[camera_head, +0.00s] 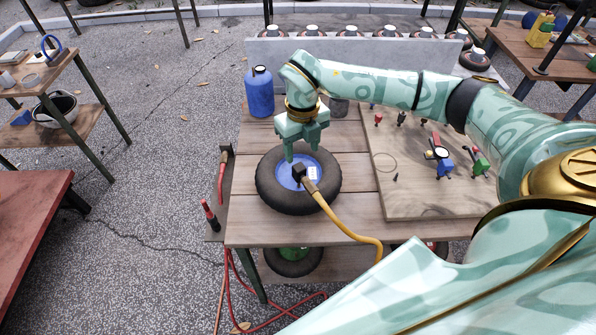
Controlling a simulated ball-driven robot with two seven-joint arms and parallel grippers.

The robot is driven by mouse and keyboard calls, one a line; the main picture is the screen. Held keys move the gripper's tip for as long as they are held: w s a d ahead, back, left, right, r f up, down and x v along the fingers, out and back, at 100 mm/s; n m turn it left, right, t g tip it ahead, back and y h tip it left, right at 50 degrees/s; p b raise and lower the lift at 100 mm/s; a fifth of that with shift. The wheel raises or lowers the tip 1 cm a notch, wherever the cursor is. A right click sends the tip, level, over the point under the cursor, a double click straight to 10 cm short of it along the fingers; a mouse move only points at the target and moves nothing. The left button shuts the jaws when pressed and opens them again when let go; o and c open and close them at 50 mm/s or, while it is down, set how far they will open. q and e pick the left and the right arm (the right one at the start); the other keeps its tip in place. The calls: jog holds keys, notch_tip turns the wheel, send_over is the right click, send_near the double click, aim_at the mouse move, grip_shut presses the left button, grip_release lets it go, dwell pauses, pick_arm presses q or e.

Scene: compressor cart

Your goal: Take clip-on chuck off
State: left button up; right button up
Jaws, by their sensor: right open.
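A black tyre (272,203) with a blue hub (288,182) lies flat on the wooden cart top. The clip-on chuck (299,172), a small dark block with a brass end, sits over the hub, and a yellow hose (341,222) runs from it to the lower right. Whether the chuck is clipped on a valve is too small to tell. My right gripper (302,155) is open, fingers pointing down over the hub's far side, just behind the chuck and empty. My left gripper is out of view.
A blue bottle (259,93) stands behind the tyre at the left. A wooden board (425,195) with small coloured fittings lies at the right. A red-handled tool (222,172) is at the left edge. Red hose (236,300) hangs below. The cart's front left is clear.

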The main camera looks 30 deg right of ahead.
aim_at(299, 167)
notch_tip(299, 167, down, 3)
jog(key=shift+f, duration=0.2)
jog(key=f, duration=0.1)
jog(key=f+b, duration=0.1)
jog(key=f, duration=0.3)
jog(key=shift+w+a+f+b, duration=0.1)
jog(key=shift+w+b, duration=0.2)
jog(key=shift+w, duration=0.1)
jog(key=c, duration=1.1)
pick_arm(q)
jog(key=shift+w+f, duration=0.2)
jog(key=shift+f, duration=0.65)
pick_arm(e)
jog(key=shift+r, duration=0.2)
